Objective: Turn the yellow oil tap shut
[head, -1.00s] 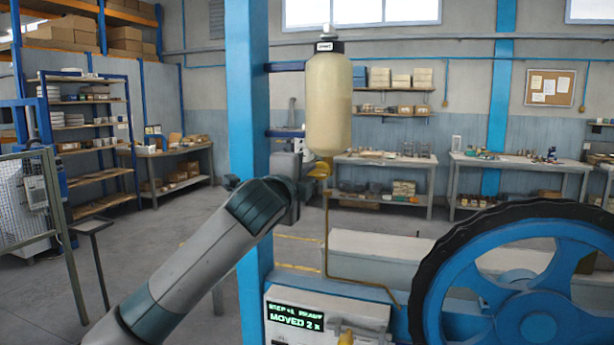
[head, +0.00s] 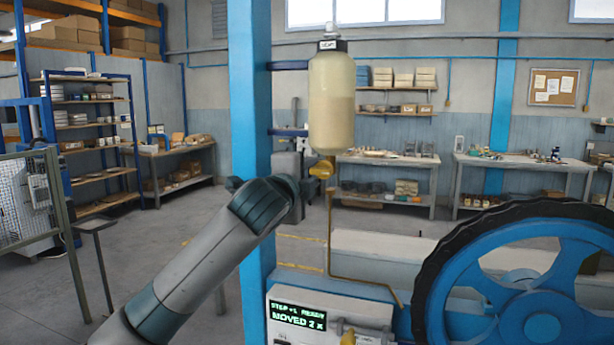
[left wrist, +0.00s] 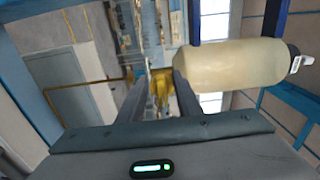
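The yellow oil tap (head: 322,170) sits under the neck of a cream-coloured oil bottle (head: 332,105), with a thin brown pipe running down from it. In the left wrist view the yellow tap (left wrist: 160,88) shows between the two dark fingers of my left gripper (left wrist: 156,82), which stand apart. A gap shows beside the tap; I cannot tell whether either finger touches it. In the head view my left arm reaches up from the lower left, and its wrist hides most of the hand, just left of the tap. My right gripper is not in view.
A blue post (head: 248,100) stands close behind my left arm. A large blue wheel with a black rim (head: 440,250) is at the right. A white panel with a green display (head: 297,316) is below the tap. Benches and shelves stand farther back.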

